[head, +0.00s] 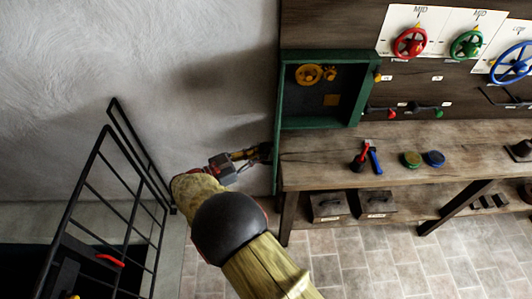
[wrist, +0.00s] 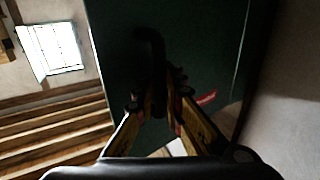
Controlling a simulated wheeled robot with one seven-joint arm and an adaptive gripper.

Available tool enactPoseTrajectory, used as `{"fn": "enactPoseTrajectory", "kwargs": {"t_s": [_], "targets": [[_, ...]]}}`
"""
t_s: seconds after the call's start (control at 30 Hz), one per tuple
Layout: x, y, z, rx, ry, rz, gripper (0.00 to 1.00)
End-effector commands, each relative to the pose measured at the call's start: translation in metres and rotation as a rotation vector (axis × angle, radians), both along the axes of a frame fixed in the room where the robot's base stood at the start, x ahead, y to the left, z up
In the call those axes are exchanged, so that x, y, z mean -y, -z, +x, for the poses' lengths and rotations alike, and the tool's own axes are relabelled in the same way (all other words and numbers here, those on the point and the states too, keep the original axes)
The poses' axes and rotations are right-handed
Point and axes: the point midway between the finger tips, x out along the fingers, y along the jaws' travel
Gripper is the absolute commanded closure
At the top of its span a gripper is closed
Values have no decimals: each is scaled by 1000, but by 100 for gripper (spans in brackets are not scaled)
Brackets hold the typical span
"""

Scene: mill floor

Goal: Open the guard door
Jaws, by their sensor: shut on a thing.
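The green guard cabinet (head: 282,95) is mounted above the left end of the workbench, its inside in view. Its green door (head: 276,170) shows nearly edge-on at the cabinet's left side, swung out towards me. In the wrist view the dark green door panel (wrist: 205,45) fills the middle, with a dark bar handle (wrist: 152,48) on it. My gripper (head: 264,152) is at the door's left face; in the wrist view its fingers (wrist: 159,100) are shut around the lower part of the handle. The exact contact is dark.
A yellow valve wheel (head: 309,75) is inside the cabinet. The bench (head: 460,140) carries red and blue tools and two round tins. A black railing (head: 118,190) stands at left. The plain wall (head: 190,60) left of the door is clear.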

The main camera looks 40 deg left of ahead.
Motion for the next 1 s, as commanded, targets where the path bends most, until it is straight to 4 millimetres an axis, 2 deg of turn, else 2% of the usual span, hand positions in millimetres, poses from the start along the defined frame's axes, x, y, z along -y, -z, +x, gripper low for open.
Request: {"fn": "enactPoseTrajectory", "kwargs": {"t_s": [0.53,0.57,0.6,0.87,1.0], "targets": [[0,3,-3,-4,26,-8,100],[0,3,-3,-4,26,-8,90],[-1,3,-3,-4,25,-7,88],[-1,2,-2,-2,24,-3,73],[-1,1,-1,-2,24,-2,73]]}}
